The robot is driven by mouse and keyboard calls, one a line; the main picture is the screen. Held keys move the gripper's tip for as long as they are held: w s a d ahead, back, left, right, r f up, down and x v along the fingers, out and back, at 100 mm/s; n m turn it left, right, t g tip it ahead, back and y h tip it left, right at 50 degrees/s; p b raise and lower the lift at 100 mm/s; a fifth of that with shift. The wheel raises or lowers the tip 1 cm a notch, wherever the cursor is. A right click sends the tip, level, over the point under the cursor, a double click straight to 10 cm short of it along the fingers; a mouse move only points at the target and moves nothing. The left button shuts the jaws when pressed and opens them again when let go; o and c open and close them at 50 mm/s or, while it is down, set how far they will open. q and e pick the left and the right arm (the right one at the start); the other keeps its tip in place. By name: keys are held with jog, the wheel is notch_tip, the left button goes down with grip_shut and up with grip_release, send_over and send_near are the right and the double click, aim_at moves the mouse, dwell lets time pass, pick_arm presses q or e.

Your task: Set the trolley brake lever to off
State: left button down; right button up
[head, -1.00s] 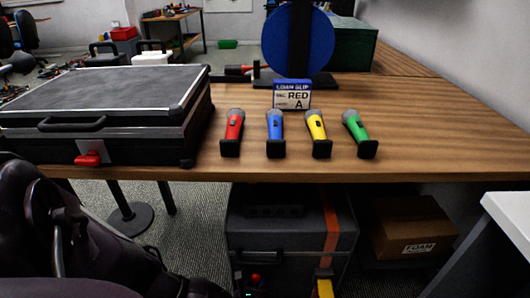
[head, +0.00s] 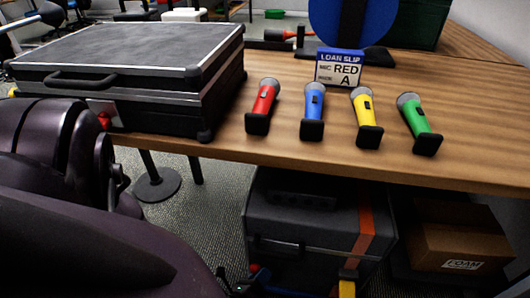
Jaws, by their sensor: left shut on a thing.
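The trolley brake lever shows as a small red-tipped part (head: 255,268) low in front of the grey case under the table, near the bottom edge. My left arm comes in from the left and covers the lower left of the view. My left gripper (head: 240,285) is at the bottom edge, dark and partly cut off, right at the red-tipped part. It is shut on what appears to be that lever; the fingertips and the lever's exact angle are hard to make out. My right gripper is out of view.
The grey case (head: 290,215) has an orange strap, with a yellow part (head: 347,288) below it. A foam carton (head: 455,235) stands to its right. On the table (head: 280,155) are a black case (head: 130,55), several coloured microphones (head: 313,105) and a loan slip (head: 340,68).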

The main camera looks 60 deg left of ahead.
pick_arm(q)
jog(key=shift+s+a+f+n+t, duration=0.15)
jog(key=shift+s+a+n+t, duration=0.05)
jog(key=shift+a+n, duration=0.2)
jog(key=shift+s+a+f+n+t, duration=0.15)
jog(key=shift+a+n+t, duration=0.05)
jog(key=shift+a+n, duration=0.15)
jog(key=shift+s+a+y, duration=0.1)
jog(key=shift+y, duration=0.2)
jog(key=c, duration=1.1)
grip_release()
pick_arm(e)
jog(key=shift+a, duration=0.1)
pick_arm(q)
jog(key=shift+d+f, duration=0.1)
jog(key=shift+d, duration=0.25)
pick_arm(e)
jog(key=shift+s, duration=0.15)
